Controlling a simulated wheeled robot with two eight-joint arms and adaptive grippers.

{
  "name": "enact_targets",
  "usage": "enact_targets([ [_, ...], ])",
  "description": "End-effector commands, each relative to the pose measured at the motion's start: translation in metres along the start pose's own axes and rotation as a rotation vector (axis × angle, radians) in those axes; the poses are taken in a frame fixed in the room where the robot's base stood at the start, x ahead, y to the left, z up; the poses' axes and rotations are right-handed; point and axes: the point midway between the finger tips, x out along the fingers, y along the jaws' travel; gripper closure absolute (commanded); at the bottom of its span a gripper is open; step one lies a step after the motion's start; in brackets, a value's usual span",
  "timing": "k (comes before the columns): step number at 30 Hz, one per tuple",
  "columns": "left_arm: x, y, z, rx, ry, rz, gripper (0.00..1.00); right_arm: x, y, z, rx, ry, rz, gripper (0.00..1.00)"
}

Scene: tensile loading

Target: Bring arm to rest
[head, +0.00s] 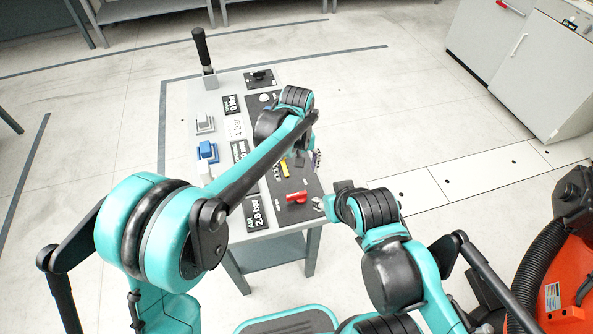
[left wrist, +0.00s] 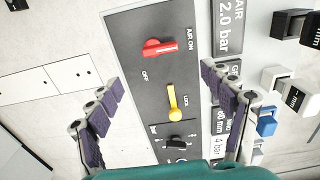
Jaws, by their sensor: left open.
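My left arm (head: 265,160) reaches from the left across the panel table. My left gripper (head: 303,160) is partly hidden behind its wrist in the head view. In the left wrist view, the left gripper (left wrist: 159,78) has its two dark-padded fingers wide apart with nothing between them. It faces the dark control panel (left wrist: 125,30), with a red knob (left wrist: 160,48) and a yellow lever (left wrist: 173,102) in front of it. My right arm (head: 385,255) is folded at the lower right. Its gripper (head: 326,204) is near the table's right front corner, small and mostly hidden.
The table (head: 235,257) carries a black upright handle (head: 202,47), a blue block (head: 207,151), white blocks and gauge labels. An orange machine (head: 567,280) with a black hose stands at lower right. White cabinets (head: 540,75) stand at upper right. Open floor surrounds the table.

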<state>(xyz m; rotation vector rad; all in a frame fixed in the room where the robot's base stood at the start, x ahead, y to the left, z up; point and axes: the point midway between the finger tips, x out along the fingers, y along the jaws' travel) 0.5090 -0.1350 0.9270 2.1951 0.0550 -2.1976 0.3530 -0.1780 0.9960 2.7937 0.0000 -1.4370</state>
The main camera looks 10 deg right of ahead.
Motion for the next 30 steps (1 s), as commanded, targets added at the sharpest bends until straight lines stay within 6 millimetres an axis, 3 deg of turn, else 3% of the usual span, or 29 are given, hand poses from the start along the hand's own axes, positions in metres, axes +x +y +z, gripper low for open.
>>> enact_targets([
  [8, 0.0, -0.001, 0.0, 0.0, 0.001, 0.001, 0.19, 0.0, 0.0, 0.0, 0.0, 0.0, 0.0, 0.6],
  [11, -0.008, -0.011, 0.0, -0.001, 0.012, 0.008, 0.19, 0.0, 0.0, 0.0, 0.0, 0.0, 0.0, 0.6],
  [14, -0.026, -0.039, 0.0, -0.002, 0.046, 0.029, 0.19, 0.0, 0.0, 0.0, 0.0, 0.0, 0.0, 0.6],
  [21, -0.077, -0.142, 0.023, 0.009, 0.203, 0.088, 0.19, 0.0, 0.0, 0.0, 0.0, 0.0, 0.0, 0.6],
  [25, -0.091, -0.195, 0.047, 0.016, 0.3, 0.099, 0.19, 0.0, 0.0, 0.0, 0.0, 0.0, 0.0, 0.6],
  [30, -0.093, -0.255, 0.085, 0.026, 0.431, 0.087, 0.19, 0.0, 0.0, 0.0, 0.0, 0.0, 0.0, 0.6],
])
